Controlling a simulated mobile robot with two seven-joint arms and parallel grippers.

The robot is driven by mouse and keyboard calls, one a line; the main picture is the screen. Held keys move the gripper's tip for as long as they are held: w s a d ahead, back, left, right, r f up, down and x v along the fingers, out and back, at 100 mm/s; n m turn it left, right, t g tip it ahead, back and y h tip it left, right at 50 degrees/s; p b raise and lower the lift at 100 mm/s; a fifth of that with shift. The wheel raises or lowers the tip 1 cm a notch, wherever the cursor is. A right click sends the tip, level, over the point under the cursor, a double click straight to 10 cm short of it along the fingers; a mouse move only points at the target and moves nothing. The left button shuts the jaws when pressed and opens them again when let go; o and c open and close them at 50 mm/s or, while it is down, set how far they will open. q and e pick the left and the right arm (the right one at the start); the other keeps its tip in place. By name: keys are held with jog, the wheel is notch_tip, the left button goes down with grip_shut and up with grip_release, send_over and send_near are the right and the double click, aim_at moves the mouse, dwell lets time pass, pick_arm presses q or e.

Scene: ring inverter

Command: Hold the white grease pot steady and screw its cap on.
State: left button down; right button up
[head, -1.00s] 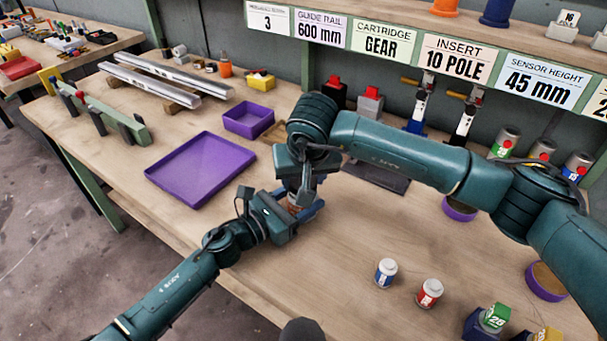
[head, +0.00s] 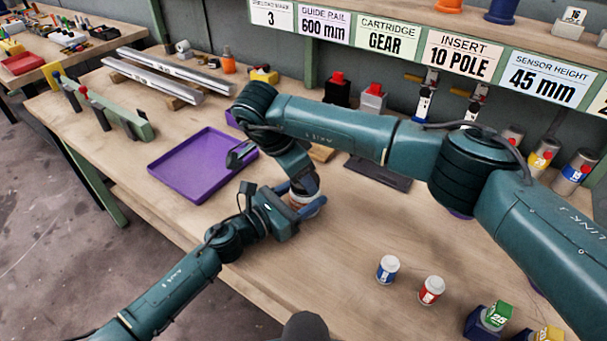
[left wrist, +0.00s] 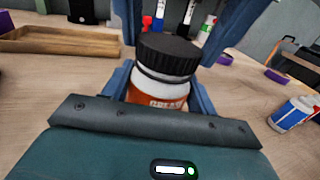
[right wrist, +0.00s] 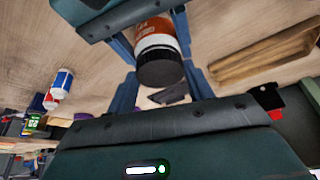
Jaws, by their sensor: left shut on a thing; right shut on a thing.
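The white grease pot (left wrist: 158,93), with an orange label, stands between the blue fingers of my left gripper (head: 309,206), which is shut on it just above the bench. The black ribbed cap (left wrist: 168,54) sits on top of the pot, with a white band showing below it. I cannot tell how far the cap is threaded. My right gripper (head: 302,186) reaches down from above and is shut on the cap. In the right wrist view the cap (right wrist: 161,70) is between its fingers. In the head view the grippers hide most of the pot.
A purple tray (head: 190,185) lies to the left of the grippers. A blue-labelled bottle (head: 388,270) and a red-labelled bottle (head: 431,290) stand at the front right. A dark flat plate (head: 378,174) lies behind. The bench between grippers and bottles is clear.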

jog(key=m, duration=0.1)
jog(key=m+g, duration=0.1)
jog(key=m, duration=0.2)
jog(key=shift+w+a+m+g+h, duration=0.15)
jog(key=shift+w+m+g+h, duration=0.15)
jog(key=shift+m+g, duration=0.1)
jog(key=m, duration=0.2)
jog(key=m+g, duration=0.1)
jog(key=m, duration=0.1)
jog(key=shift+w+g, duration=0.1)
jog(key=shift+g, duration=0.2)
jog(key=o, duration=0.9)
jog(key=shift+r, duration=2.25)
jog(key=shift+c, duration=0.2)
